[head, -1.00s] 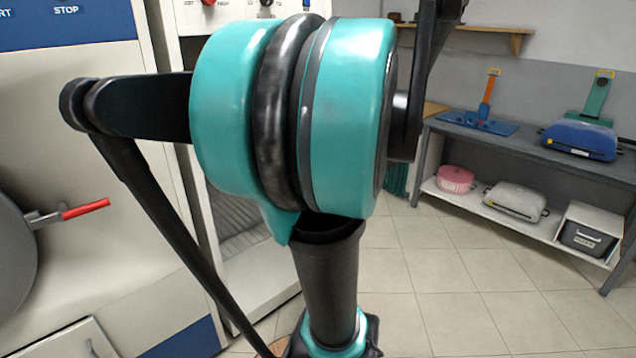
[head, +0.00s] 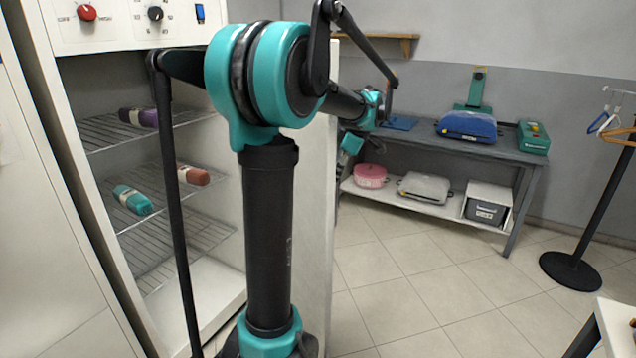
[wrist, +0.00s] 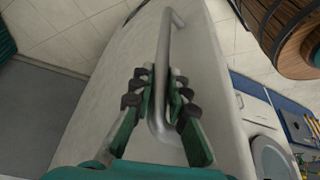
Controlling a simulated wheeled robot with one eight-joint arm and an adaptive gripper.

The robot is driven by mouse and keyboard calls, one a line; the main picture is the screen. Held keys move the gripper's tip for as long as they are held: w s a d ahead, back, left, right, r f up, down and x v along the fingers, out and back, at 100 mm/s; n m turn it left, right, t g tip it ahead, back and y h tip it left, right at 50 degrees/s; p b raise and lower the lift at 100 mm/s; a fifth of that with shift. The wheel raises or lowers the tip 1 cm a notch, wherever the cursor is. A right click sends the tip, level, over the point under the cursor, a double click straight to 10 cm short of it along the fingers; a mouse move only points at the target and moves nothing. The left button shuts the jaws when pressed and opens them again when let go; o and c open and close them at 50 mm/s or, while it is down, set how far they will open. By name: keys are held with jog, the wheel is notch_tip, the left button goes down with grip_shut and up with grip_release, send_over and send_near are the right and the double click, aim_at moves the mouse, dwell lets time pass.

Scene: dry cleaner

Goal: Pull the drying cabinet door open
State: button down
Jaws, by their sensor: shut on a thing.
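The drying cabinet (head: 60,130) is at the left of the head view, its front open and its wire shelves showing. Its white door (head: 318,220) stands swung out to the right, behind my arm, seen near edge-on. In the wrist view the door (wrist: 205,75) fills the middle, with a long grey metal handle (wrist: 164,60) on it. My gripper (wrist: 158,98) is shut on the handle's lower part, a finger on each side.
On the cabinet shelves lie a purple bundle (head: 138,117), a teal one (head: 132,199) and a red one (head: 193,174). A grey worktable (head: 520,165) stands behind, and a black coat stand (head: 590,220) at the right. Tiled floor (head: 420,280) between is clear.

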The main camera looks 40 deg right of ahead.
jog(key=shift+w+d, duration=0.1)
jog(key=shift+d, duration=1.8)
jog(key=c, duration=1.5)
grip_release()
jog(key=v, duration=1.2)
jog(key=shift+c, duration=0.4)
